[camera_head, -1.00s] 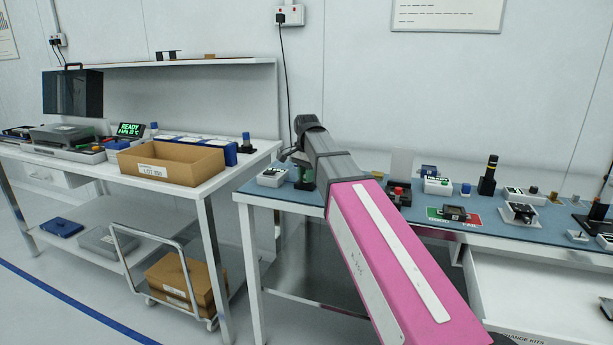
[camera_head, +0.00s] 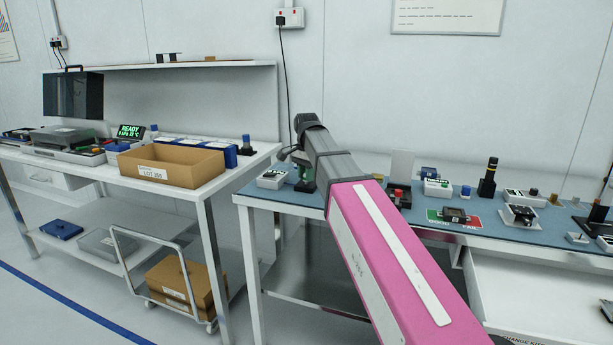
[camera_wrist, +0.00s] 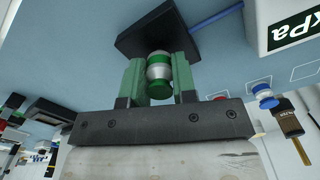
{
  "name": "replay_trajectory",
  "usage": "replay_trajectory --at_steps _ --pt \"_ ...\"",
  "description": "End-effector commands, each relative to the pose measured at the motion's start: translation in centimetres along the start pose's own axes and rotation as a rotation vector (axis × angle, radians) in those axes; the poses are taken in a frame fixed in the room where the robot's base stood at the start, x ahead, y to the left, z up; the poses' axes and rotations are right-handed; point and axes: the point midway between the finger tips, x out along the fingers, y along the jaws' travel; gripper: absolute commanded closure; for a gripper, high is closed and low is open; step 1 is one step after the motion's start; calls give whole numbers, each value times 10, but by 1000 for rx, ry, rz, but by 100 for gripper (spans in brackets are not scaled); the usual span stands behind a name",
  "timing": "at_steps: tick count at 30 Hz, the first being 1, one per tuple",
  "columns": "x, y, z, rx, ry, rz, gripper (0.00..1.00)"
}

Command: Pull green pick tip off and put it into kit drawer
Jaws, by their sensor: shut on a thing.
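The green pick tip (camera_wrist: 159,88), with a white band, stands between the two green fingers of my gripper (camera_wrist: 158,66) in the wrist view. My gripper is shut on it. The tip is at a black block (camera_wrist: 135,42) just beyond the fingertips; I cannot tell whether it still touches that block. In the head view my gripper (camera_head: 305,182) is low over the left end of the blue-topped bench, and the tip cannot be made out. The kit drawer (camera_head: 535,290) is pulled open under the right part of this bench; its white inside shows.
A white instrument (camera_head: 271,179) sits left of my gripper. A red-button box (camera_head: 398,194), a green-and-red mat (camera_head: 437,216) and several small devices stand to the right on the bench (camera_head: 350,205). A cardboard box (camera_head: 172,163) is on the left table.

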Motion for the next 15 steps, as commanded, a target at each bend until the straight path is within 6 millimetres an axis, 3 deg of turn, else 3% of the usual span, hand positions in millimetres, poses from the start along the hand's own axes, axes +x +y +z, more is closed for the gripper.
replay_trajectory --at_steps 15 --pt "-6 0 0 0 0 -1 97"
